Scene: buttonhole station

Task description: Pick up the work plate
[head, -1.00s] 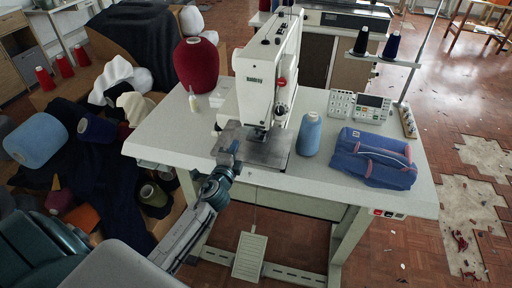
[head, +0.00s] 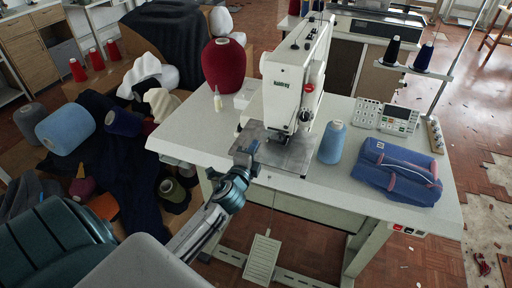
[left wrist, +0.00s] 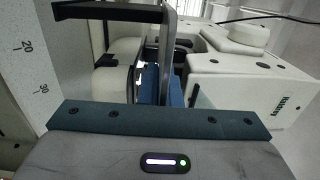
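The work plate (head: 297,158) is a flat grey metal sheet under the needle head of the white sewing machine (head: 290,85). My left gripper (head: 246,154) is at the plate's front left edge in the head view. I cannot tell whether it touches the plate or how far its fingers are apart. In the left wrist view the machine's white head (left wrist: 245,85) shows at the right, and I cannot make out the plate. My right gripper is not in view.
The white table (head: 185,140) also holds a dark red cone (head: 223,65), a light blue cone (head: 332,143), a blue bag (head: 398,172) and a control panel (head: 398,119). A thread stand (head: 440,85) rises at the right. The table's left part is largely clear.

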